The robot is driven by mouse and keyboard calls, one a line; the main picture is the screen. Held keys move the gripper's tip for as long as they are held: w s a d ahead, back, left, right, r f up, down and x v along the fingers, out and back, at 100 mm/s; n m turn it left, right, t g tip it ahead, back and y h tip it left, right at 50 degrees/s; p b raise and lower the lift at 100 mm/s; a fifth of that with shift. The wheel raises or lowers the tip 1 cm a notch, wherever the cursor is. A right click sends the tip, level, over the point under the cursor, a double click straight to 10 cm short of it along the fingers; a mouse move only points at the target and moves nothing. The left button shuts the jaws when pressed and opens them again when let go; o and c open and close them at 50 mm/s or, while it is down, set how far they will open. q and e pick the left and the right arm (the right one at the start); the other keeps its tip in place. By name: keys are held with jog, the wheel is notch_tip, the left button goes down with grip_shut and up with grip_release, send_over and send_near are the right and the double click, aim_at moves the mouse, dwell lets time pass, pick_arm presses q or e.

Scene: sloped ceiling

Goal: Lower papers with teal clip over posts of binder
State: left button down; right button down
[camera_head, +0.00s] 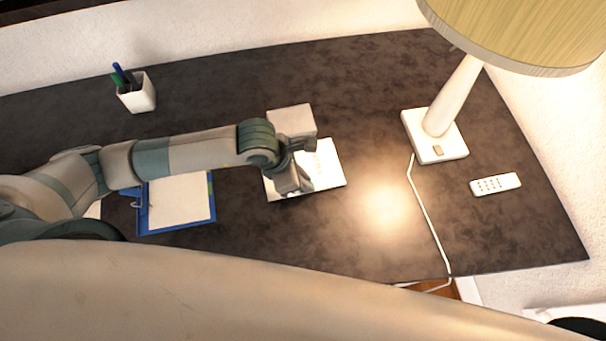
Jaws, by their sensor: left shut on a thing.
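The blue binder (144,220) lies open on the dark desk at centre left, with a white sheet in it. A stack of white papers (328,172) is to the right of the binder. My left gripper (300,184) is at the papers' left part and shut on them. The teal clip is not visible, perhaps hidden by the gripper. I cannot tell whether the papers touch the desk. My right gripper is not in view.
A white pen cup (138,96) stands at the back left. A lamp (437,148) with a wide shade stands at the right, its white cord (428,215) running to the front edge. A white remote (495,184) lies right of it. Bare desk separates binder and papers.

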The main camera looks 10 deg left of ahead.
pick_arm(q)
jog(key=shift+s+d, duration=0.1)
jog(key=shift+s, duration=0.15)
jog(key=c, duration=1.7)
grip_release()
jog(key=shift+b+v, duration=0.35)
jog(key=shift+v, duration=8.4)
